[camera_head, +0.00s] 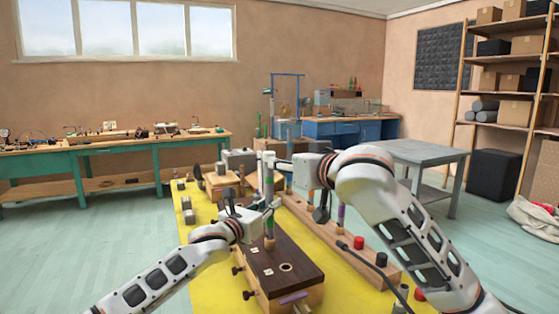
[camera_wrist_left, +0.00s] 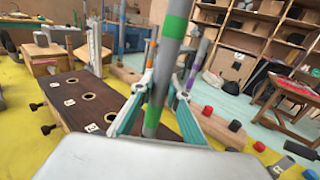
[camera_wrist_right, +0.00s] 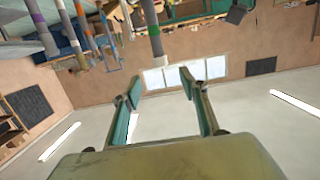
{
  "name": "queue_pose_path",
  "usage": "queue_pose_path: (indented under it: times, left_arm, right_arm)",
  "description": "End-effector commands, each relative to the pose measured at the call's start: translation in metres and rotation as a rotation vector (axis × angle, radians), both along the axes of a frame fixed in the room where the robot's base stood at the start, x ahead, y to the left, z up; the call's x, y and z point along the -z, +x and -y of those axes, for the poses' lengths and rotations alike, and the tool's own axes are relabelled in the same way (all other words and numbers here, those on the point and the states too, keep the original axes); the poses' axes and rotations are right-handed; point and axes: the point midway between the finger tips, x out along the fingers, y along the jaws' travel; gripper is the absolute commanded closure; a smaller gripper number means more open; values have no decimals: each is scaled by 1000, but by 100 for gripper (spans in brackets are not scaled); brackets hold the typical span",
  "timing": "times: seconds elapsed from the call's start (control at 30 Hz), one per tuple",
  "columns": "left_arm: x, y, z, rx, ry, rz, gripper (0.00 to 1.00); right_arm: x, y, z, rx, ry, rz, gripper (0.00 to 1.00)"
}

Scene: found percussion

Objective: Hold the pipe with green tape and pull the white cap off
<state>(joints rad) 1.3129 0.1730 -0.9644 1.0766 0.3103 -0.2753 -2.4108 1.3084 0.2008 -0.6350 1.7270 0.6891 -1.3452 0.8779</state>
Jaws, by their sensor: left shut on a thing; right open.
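The pipe with green tape (camera_head: 269,186) stands roughly upright over the dark wooden block. My left gripper (camera_head: 271,205) is shut around it; in the left wrist view, the pipe (camera_wrist_left: 174,27) passes between the teal fingers (camera_wrist_left: 164,85), with green bands above and below them. A pale piece that looks like the white cap (camera_head: 268,157) is at its top in the head view. My right gripper (camera_head: 283,164) is beside the pipe's upper end, partly hidden by its own wrist. In the right wrist view, its fingers (camera_wrist_right: 160,82) are apart with nothing between them.
The dark block (camera_head: 290,254) with round holes lies on a yellow mat (camera_head: 205,288). A wooden rail (camera_head: 370,262) with red and black knobs runs to its right. A pipe with purple tape (camera_head: 340,214) stands near the rail. A grey metal table (camera_head: 425,152) is behind.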

Motion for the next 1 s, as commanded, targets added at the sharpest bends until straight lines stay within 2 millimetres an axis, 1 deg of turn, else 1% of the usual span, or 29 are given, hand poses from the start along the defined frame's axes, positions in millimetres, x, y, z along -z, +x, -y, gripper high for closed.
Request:
queue_pose_path:
  times: [0.2, 0.5, 0.73, 1.0]
  left_arm:
    - [1, 0, 0, 0, 1, -1, 100]
    - [1, 0, 0, 0, 1, -1, 100]
    - [1, 0, 0, 0, 1, -1, 100]
    - [1, 0, 0, 0, 1, -1, 100]
  right_arm:
    - [5, 34, -14, 2, -2, 0, 57]
    - [12, 75, -30, 2, -2, 0, 57]
    - [15, 92, -37, 2, -1, -1, 57]
    - [15, 95, -39, 1, -1, 0, 57]
